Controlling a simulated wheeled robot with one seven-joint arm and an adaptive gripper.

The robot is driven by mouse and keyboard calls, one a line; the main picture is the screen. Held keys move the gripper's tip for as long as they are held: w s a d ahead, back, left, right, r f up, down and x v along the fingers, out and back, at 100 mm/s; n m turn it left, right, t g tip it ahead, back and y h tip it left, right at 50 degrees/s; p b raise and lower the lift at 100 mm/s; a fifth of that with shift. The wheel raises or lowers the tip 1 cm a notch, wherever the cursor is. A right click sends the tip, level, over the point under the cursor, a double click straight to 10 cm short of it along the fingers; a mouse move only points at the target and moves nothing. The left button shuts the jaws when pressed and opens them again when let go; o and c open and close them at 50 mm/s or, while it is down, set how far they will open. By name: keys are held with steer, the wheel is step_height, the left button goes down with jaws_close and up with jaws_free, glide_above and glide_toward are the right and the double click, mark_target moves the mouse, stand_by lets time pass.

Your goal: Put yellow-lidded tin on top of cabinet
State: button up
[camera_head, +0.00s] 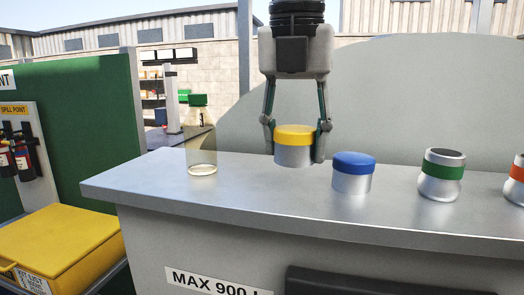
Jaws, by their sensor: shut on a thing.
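The yellow-lidded tin (294,153) is a short silver can with a yellow lid. My gripper (296,146) comes down from above, with one finger on each side of the tin, and is shut on it. The tin is upright over the grey metal cabinet top (240,196). I cannot tell for sure whether its base touches the surface or hangs just above it.
A blue-lidded tin (352,173) stands close to the right of the held tin. A clear bottle with a green cap (201,140) stands to the left. A green-banded jar (441,175) and an orange-banded jar (515,181) stand farther right. The cabinet top's front left is bare.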

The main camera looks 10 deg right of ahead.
mark_target(272, 177)
steer(key=w+a, duration=0.1)
steer(key=w, duration=0.1)
steer(key=w+a, duration=0.1)
steer(key=shift+w+a+f+p, duration=0.3)
steer(key=shift+w+a+p, duration=0.05)
steer(key=shift+w+p, duration=0.05)
step_height(272, 177, down, 2)
steer(key=shift+s+f+p, duration=0.15)
steer(key=shift+f+p, duration=0.1)
steer(key=shift+p, duration=0.05)
steer(key=shift+f, duration=0.4)
steer(key=shift+f, duration=0.2)
steer(key=o, duration=1.2)
step_height(272, 177, up, 12)
steer(key=s, duration=0.1)
steer(key=shift+s+a+r, duration=0.15)
steer(key=shift+s+a, duration=0.05)
steer(key=shift+a, duration=0.05)
